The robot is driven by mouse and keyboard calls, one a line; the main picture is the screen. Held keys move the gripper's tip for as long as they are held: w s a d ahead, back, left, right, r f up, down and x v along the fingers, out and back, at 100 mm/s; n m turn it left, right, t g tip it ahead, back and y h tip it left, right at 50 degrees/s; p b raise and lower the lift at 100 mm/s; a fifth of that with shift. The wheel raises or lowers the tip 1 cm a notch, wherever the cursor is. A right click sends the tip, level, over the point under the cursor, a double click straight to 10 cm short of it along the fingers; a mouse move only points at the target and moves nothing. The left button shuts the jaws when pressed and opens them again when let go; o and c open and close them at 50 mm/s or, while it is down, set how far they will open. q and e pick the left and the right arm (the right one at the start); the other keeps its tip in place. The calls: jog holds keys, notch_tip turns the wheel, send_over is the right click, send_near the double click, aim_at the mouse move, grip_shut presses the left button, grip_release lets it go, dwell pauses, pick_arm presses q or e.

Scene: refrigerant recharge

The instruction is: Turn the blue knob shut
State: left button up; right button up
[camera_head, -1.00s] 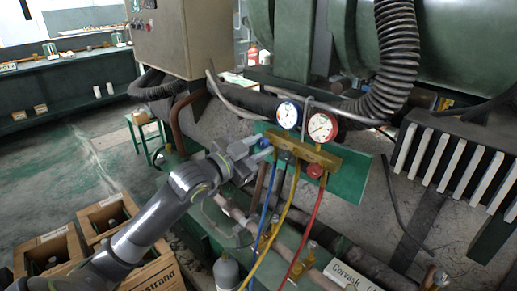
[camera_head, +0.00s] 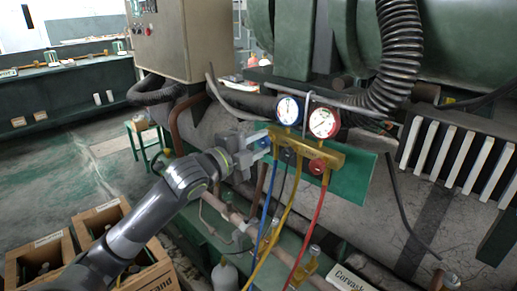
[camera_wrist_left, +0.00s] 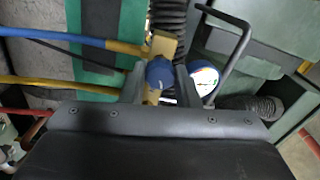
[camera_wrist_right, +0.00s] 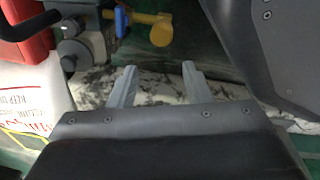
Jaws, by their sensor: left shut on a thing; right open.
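The blue knob (camera_wrist_left: 159,73) sits on the end of the brass manifold (camera_head: 330,157). In the left wrist view it lies between the two fingers of my left gripper (camera_wrist_left: 160,82), which is shut on it. In the head view my left gripper (camera_head: 262,143) reaches the manifold's left end and mostly hides the knob. The blue-rimmed gauge (camera_head: 289,111) and the red gauge (camera_head: 323,122) stand above the manifold. My right gripper (camera_wrist_right: 156,80) is open and empty, and is out of the head view.
Blue, yellow (camera_head: 275,230) and red (camera_head: 312,225) hoses hang below the manifold. A green panel (camera_head: 352,180) is behind it. The right wrist view shows a valve with a yellow cap (camera_wrist_right: 160,32) and a red-and-white container (camera_wrist_right: 30,85) near my right gripper.

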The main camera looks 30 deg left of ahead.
pick_arm(q)
jog(key=shift+f+m+b, duration=0.15)
jog(key=shift+m+b, duration=0.25)
jog(key=shift+m, duration=1.4)
jog(key=shift+m+b, duration=0.35)
jog(key=shift+m, duration=0.05)
pick_arm(e)
jog(key=shift+w+d+f, duration=0.15)
jog(key=shift+w+f, duration=0.05)
jog(key=shift+f, duration=0.25)
jog(key=shift+w, duration=0.1)
jog(key=shift+w+a, duration=0.2)
jog(key=shift+a, duration=0.1)
pick_arm(q)
jog(key=o, duration=1)
jog(key=shift+c, duration=0.2)
pick_arm(e)
jog(key=shift+s, duration=0.1)
